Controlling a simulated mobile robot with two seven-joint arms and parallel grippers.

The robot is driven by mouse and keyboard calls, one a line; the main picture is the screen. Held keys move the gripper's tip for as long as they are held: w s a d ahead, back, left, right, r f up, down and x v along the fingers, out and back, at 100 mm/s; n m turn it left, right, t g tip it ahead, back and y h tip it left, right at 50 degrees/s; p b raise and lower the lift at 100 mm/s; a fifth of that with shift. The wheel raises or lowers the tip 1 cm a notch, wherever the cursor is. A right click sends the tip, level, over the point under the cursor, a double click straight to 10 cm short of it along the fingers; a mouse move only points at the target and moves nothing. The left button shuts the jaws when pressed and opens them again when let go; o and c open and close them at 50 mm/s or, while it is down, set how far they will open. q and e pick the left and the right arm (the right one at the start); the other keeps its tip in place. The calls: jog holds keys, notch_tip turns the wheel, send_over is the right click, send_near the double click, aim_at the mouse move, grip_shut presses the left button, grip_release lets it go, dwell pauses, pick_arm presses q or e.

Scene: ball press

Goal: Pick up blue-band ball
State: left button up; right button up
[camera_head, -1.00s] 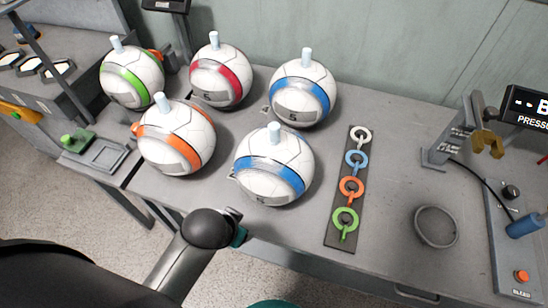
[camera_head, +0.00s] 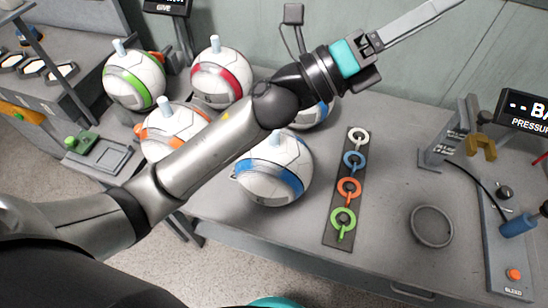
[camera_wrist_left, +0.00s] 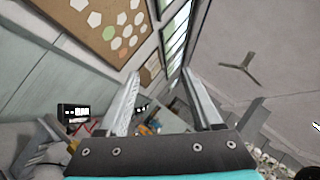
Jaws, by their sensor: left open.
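Two white balls with blue bands are on the grey table. The farther blue-band ball (camera_head: 318,116) is mostly hidden behind my left wrist. My left gripper (camera_head: 455,6) is raised above the table at the upper right, away from both balls and pointing up and right. In the left wrist view the left gripper (camera_wrist_left: 161,73) has its two fingers apart with nothing between them; that view faces the wall and ceiling. My right gripper is not in view.
Green-band (camera_head: 134,82), red-band (camera_head: 220,78) and orange-band (camera_head: 165,130) balls stand at the left. A strip with colored rings (camera_head: 341,205) lies right of the nearer blue-band ball. A dark ring (camera_head: 432,226) and a control panel (camera_head: 505,245) are farther right.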

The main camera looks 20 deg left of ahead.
pick_arm(q)
jog(key=s+d+f+m+g, duration=0.2)
jog(key=s+d+m+g, duration=0.3)
jog(key=m+g, duration=0.6)
jog(key=m+g+y, duration=0.1)
jog(key=m+y, duration=1.4)
jog(key=y, duration=0.6)
send_over(274, 162)
jog(key=w, duration=0.4)
notch_tip(274, 162, down, 15)
jog(key=f, duration=0.8)
jog(key=shift+s+a+f, duration=0.15)
jog(key=shift+a+f, duration=0.2)
jog(key=shift+f, duration=0.05)
jog(key=shift+w+a+f+p, duration=0.1)
jog(key=shift+w+f+p, duration=0.05)
jog(key=shift+f, duration=0.75)
jog(key=shift+w+a+f+p, duration=0.1)
jog(key=shift+f+p, duration=0.1)
jog(key=shift+f, duration=0.65)
jog(key=shift+w+a+f+p, duration=0.1)
jog(key=shift+w+f+p, duration=0.05)
jog(key=shift+f, duration=0.75)
grip_shut()
